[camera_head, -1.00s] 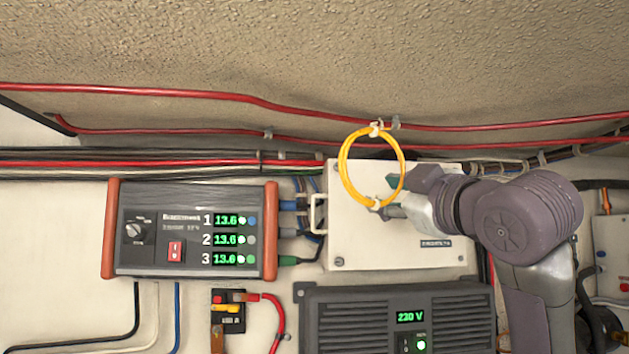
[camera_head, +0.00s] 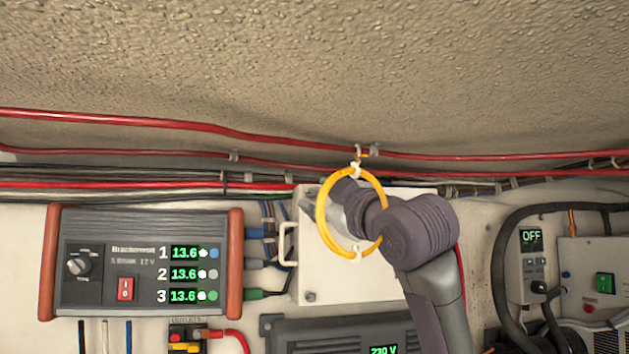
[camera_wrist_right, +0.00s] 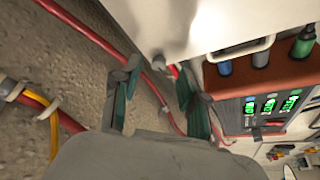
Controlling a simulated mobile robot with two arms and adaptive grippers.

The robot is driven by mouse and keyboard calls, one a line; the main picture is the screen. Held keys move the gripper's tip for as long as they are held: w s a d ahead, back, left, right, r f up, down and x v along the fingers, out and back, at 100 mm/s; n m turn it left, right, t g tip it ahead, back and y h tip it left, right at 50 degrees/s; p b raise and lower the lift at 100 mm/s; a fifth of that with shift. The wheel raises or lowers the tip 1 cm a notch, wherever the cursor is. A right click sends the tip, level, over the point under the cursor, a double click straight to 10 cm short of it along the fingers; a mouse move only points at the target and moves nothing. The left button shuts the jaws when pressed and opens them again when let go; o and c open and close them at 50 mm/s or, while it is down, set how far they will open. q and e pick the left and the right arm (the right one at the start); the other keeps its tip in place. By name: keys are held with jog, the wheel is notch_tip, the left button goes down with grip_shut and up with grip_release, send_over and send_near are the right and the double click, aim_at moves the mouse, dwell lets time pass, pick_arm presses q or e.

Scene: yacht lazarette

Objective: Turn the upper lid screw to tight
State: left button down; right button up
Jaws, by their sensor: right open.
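The white lidded box (camera_head: 340,275) is on the wall in the head view, with a lower lid screw (camera_head: 310,297) at its lower left corner. The upper lid screw (camera_head: 310,191) is at its upper left corner. In the wrist view a grey screw head (camera_wrist_right: 158,62) shows at the edge of the white lid (camera_wrist_right: 160,25). My right gripper (camera_wrist_right: 157,82) is open and empty, its green-padded fingers either side of that screw in the picture, apparently short of it. In the head view my right gripper (camera_head: 340,192) is partly hidden behind the yellow cable loop. My left gripper is not in view.
The yellow cable loop (camera_head: 322,217) hangs in front of the box and my right gripper. Red cables (camera_head: 120,120) run above. A charger (camera_head: 140,255) stands left of the box handle (camera_head: 284,246). An inverter (camera_head: 300,335) is below.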

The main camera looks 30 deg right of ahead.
jog(key=shift+p+x, duration=0.3)
jog(key=shift+x, duration=0.65)
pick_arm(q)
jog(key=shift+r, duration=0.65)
pick_arm(e)
jog(key=shift+r, duration=0.15)
jog(key=shift+w, duration=0.1)
grip_shut()
